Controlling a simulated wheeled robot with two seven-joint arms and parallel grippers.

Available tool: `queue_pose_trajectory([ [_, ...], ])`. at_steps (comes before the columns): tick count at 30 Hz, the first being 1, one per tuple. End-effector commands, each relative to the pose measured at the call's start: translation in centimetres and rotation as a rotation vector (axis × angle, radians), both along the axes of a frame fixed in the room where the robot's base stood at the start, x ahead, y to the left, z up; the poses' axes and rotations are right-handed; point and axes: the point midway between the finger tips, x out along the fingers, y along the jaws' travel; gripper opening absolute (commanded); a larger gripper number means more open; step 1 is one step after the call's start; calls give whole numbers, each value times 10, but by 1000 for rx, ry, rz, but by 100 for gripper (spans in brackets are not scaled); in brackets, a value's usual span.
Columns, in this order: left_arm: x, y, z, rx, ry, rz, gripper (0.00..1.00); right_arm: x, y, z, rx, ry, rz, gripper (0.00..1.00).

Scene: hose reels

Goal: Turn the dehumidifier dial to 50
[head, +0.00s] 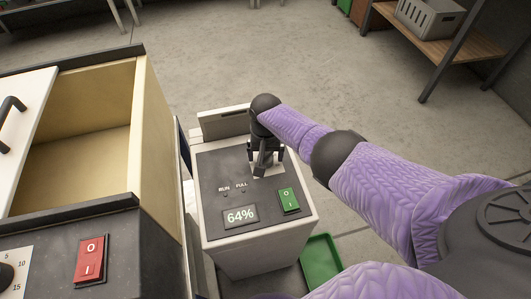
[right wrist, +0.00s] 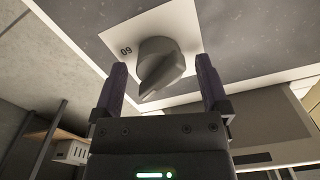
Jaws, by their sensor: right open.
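The dehumidifier (head: 262,250) is a pale box with a dark top panel, a display (head: 240,215) reading 64%, and a green rocker switch (head: 289,200). My right gripper (head: 264,166) is over the panel's far right part and hides the dial in the head view. In the right wrist view the grey dial (right wrist: 163,66) sits on a white scale plate (right wrist: 185,22) between the open fingers, with a gap on each side. An inverted "60" shows on the plate beside it; the other numbers are hidden. The dial's narrow end points lower left. My left gripper is not visible.
A cabinet with an open compartment (head: 90,160) and a red rocker switch (head: 90,260) stands close on the left. A green tray (head: 321,262) lies on the floor at right. A shelf with a grey crate (head: 430,18) is at the back right. Open floor lies behind.

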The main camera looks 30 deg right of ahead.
Motion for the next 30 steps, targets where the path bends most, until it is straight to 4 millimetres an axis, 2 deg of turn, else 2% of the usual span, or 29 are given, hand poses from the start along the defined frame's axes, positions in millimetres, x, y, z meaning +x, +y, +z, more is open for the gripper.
queue_pose_trajectory([
  [2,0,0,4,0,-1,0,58,0,0,5,1,0,0,95],
  [9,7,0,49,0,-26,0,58,1,0,69,1,-7,0,95],
  [13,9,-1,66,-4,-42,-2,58,1,0,93,1,-5,0,95],
  [17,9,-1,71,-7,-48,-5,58,0,0,101,0,-1,0,95],
  [30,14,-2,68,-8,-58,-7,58,0,0,99,-1,0,0,95],
])
